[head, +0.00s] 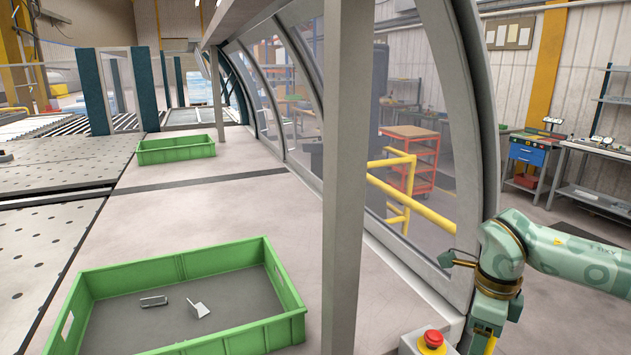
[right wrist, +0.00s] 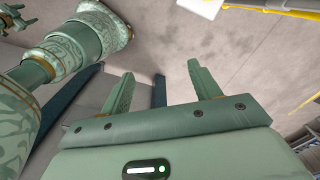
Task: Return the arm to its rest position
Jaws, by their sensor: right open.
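My right arm enters the head view from the right edge and bends down at its wrist beside the glazed frame. Its gripper runs out of the bottom of that view. In the right wrist view the right gripper (right wrist: 160,84) is open, with its two fingers apart and nothing between them. Pale grey floor shows beyond the fingertips. My left gripper does not show in the head view.
A large green crate (head: 290,285) holds two small metal parts (head: 199,308). A smaller green crate (head: 176,157) stands farther back. A grey post (head: 345,180) stands between the large crate and my right arm. A red emergency button (head: 432,339) is close left of the wrist.

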